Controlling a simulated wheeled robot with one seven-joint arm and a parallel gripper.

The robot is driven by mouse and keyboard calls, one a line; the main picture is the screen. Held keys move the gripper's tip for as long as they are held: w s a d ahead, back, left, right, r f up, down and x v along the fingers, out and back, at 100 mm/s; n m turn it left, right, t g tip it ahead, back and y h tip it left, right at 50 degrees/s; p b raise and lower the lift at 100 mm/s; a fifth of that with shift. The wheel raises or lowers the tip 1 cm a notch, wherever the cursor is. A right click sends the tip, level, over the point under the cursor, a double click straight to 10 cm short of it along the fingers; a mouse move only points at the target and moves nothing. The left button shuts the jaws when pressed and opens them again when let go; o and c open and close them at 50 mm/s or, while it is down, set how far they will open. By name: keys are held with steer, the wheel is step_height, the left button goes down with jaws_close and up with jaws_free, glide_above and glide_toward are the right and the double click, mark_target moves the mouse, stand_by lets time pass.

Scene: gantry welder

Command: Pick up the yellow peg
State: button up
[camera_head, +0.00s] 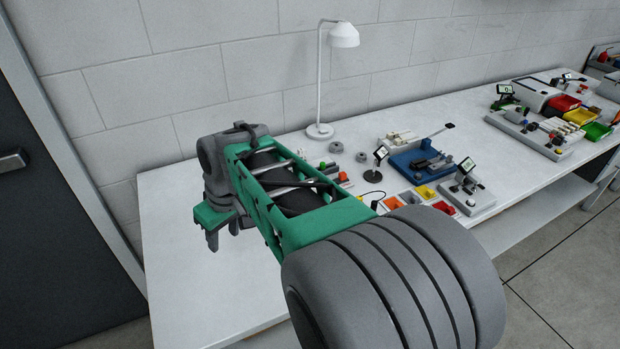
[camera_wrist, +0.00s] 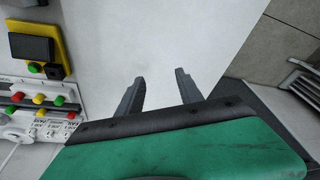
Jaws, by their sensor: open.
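My gripper (camera_head: 223,234) is open and empty above the left end of the white table. In the wrist view my gripper (camera_wrist: 159,80) has its two fingers apart, with only bare white tabletop between them. I cannot make out a clear yellow peg in either view. Small round yellow tops, one of them here (camera_wrist: 40,112), show among red and green ones on a white panel (camera_wrist: 12,88) at the left of the wrist view. I cannot tell whether one is the peg. In the head view my arm hides part of the table's middle.
A white lamp (camera_head: 320,131) stands at the back of the table (camera_head: 185,290). A blue fixture (camera_head: 408,170), small colored bins (camera_head: 425,192) and a grey device (camera_head: 482,199) are right of my arm. A yellow-and-black device (camera_wrist: 35,45) shows in the wrist view. The table's left end is clear.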

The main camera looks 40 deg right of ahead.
steer(key=w+d+r+n+y+p, duration=0.1)
steer(key=w+d, duration=0.3)
steer(key=d, duration=0.4)
steer(key=w+d+r+n+p, duration=0.1)
steer(key=w+d+p, duration=0.15)
steer(key=d, duration=0.55)
steer(key=d+f+n+t+p, duration=0.1)
steer(key=d+f+n, duration=0.1)
steer(key=d, duration=1.4)
steer(key=x, duration=0.2)
steer(key=p+x, duration=0.1)
steer(key=x, duration=0.2)
steer(key=s+x, duration=0.1)
steer(key=x, duration=0.1)
steer(key=shift+w+f+p, duration=0.1)
steer(key=shift+f+p, duration=0.25)
steer(key=shift+f, duration=0.2)
steer(key=shift+c, duration=0.5)
jaws_close()
